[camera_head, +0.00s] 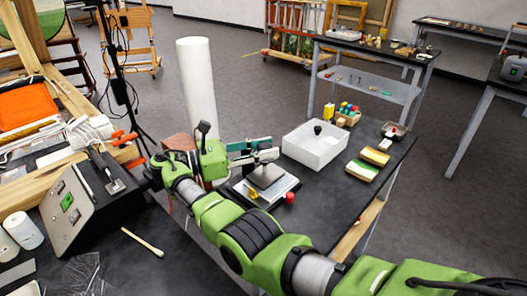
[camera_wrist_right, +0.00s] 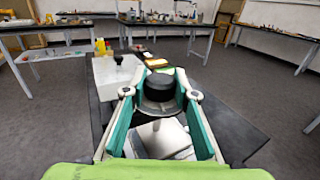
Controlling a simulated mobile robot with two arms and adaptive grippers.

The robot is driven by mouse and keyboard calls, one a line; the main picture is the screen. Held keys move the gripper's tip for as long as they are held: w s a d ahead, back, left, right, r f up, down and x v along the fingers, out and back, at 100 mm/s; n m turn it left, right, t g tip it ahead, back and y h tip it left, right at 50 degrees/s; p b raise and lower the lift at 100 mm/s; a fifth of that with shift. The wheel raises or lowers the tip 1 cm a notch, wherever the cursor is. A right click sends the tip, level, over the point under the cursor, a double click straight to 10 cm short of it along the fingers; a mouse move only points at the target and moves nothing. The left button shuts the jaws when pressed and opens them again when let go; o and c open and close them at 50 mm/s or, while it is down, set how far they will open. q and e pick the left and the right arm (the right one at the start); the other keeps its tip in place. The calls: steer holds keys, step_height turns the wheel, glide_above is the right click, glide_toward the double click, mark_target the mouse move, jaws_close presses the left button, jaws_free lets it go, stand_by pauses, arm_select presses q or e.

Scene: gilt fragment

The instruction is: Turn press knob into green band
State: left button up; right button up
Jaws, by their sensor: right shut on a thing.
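The right wrist view shows my right gripper (camera_wrist_right: 160,96) shut around this knob, one finger on each side. A grey disc lies under the knob. In the head view the fingers largely hide the knob. I cannot make out a green band or a pointer on the press. My left gripper is not in view.
A white open box (camera_head: 314,148) stands right behind the press. A red piece (camera_head: 290,197) lies at the press's front right. Yellow and green sponge-like blocks (camera_head: 361,171) lie farther right. A tall white roll (camera_head: 198,80) rises behind my gripper. A control box (camera_head: 68,208) stands left.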

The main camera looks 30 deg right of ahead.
mark_target(266, 145)
steer(key=shift+d+r, duration=0.1)
stand_by(0.3)
steer(key=o, duration=1.1)
steer(key=shift+d, duration=0.2)
steer(key=shift+a+r, duration=0.15)
steer(key=shift+r, duration=0.3)
step_height(266, 145, up, 9)
